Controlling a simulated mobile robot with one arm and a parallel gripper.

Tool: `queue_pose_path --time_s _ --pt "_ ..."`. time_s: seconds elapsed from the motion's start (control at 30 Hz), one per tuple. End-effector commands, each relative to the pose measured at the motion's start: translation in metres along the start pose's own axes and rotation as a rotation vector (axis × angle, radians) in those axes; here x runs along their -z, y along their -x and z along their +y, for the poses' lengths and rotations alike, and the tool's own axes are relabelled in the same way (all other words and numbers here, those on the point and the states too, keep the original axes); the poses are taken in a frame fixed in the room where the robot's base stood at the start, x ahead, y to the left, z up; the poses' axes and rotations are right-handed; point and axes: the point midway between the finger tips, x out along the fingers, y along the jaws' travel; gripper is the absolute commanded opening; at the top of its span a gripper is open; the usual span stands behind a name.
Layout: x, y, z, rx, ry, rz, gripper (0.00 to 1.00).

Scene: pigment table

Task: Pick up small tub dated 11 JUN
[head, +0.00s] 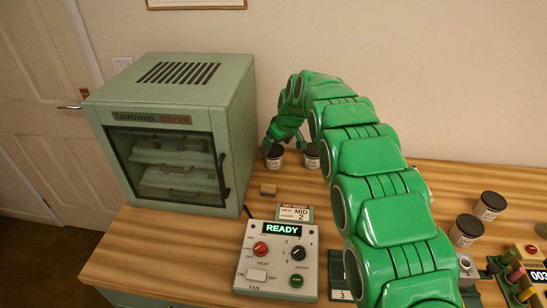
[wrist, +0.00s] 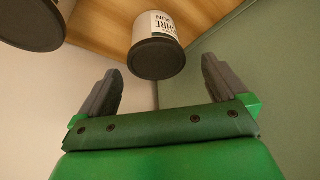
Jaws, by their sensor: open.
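My gripper (head: 285,142) is open at the back of the table, beside the oven. In the wrist view its two fingers (wrist: 160,65) stand apart with nothing clasped. A small tub (wrist: 158,24) with a dark lid and white label shows ahead, between the finger directions. Its label is partly readable, ending in "HRE" and "JUN"; I cannot read the day. It appears to be the left back tub (head: 274,162) in the head view, just below my gripper. A second tub (head: 312,162) stands to its right; a dark-lidded tub (wrist: 30,20) shows at the wrist view's upper left.
The green oven (head: 165,160) stands close on the left. Two more dark-lidded tubs (head: 466,230) (head: 489,206) stand at right. The wall is close behind.

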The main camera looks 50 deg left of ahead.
Motion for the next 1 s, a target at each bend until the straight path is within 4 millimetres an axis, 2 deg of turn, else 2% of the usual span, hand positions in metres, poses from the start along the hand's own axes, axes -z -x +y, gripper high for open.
queue_pose_path --time_s 0.2,0.47,0.9,1.0 --pt "0.000 -0.018 0.000 0.000 0.000 -0.001 1.00" --pt "0.000 -0.030 0.002 0.001 -0.002 -0.002 1.00" --pt "0.002 -0.070 0.005 0.000 -0.001 -0.001 1.00" --pt "0.001 -0.073 0.005 0.000 -0.001 -0.002 1.00"
